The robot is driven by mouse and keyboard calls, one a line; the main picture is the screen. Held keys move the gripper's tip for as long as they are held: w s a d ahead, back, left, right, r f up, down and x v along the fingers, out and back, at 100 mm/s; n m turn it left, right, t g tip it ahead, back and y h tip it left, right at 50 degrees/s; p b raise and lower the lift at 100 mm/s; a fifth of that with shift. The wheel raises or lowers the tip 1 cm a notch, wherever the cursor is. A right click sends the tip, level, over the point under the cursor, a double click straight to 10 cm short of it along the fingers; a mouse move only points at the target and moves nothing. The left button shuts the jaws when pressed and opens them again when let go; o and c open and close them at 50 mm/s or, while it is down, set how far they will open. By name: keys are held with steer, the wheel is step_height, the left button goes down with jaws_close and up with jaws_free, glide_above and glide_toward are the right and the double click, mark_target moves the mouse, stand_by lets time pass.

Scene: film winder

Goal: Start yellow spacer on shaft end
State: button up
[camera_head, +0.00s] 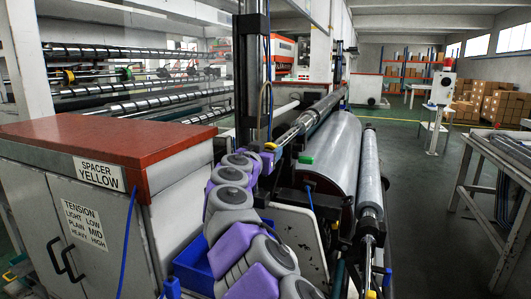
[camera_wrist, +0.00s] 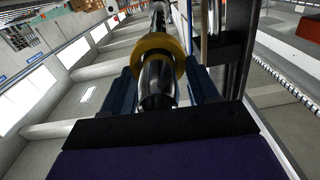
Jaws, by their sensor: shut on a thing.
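In the wrist view, a yellow ring-shaped spacer (camera_wrist: 154,44) sits between the two dark blue fingers of my gripper (camera_wrist: 162,75), which is shut on it. A shiny metal shaft (camera_wrist: 157,78) shows on the near side of the ring and also beyond it. The ring appears to be around the shaft near its end; I cannot tell whether they touch. In the head view, my gripper (camera_head: 269,150) is at the near end of the shiny shaft (camera_head: 308,121). The spacer is not clearly visible there.
A red-topped grey cabinet (camera_head: 110,145) labelled for the yellow spacer stands at left. A blue bin (camera_head: 194,266) is beside my arm. Large film rolls (camera_head: 335,155) lie right of the shaft. A dark upright post (camera_head: 251,70) stands close to my gripper. Open floor lies further right.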

steer(key=o, duration=1.2)
steer(key=shift+c, duration=0.2)
